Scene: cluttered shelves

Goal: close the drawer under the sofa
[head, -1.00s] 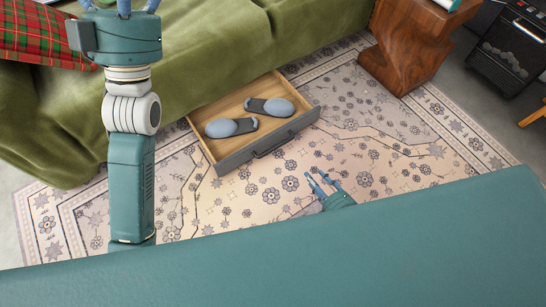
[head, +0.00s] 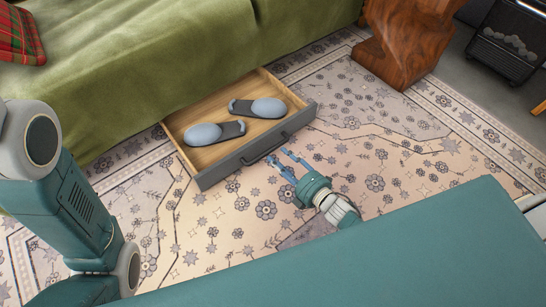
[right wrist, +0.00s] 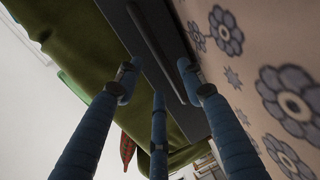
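The drawer (head: 224,172) is pulled out from under the green sofa (head: 165,75). It has a light wood inside and a dark grey front with a bar handle (head: 264,149). My right gripper (head: 279,158) is open, just in front of the drawer front near the handle. In the right wrist view, the spread fingers (right wrist: 157,84) point toward the dark front and its handle (right wrist: 155,48); I cannot tell whether they touch it. My left arm shows at the left edge of the head view, but its gripper is out of view.
A pair of blue-grey slippers (head: 204,135) (head: 268,108) lies inside the drawer. A patterned rug (head: 375,182) covers the floor before it. A carved wooden side table (head: 405,45) stands to the right, and a black heater (head: 508,42) is beyond it.

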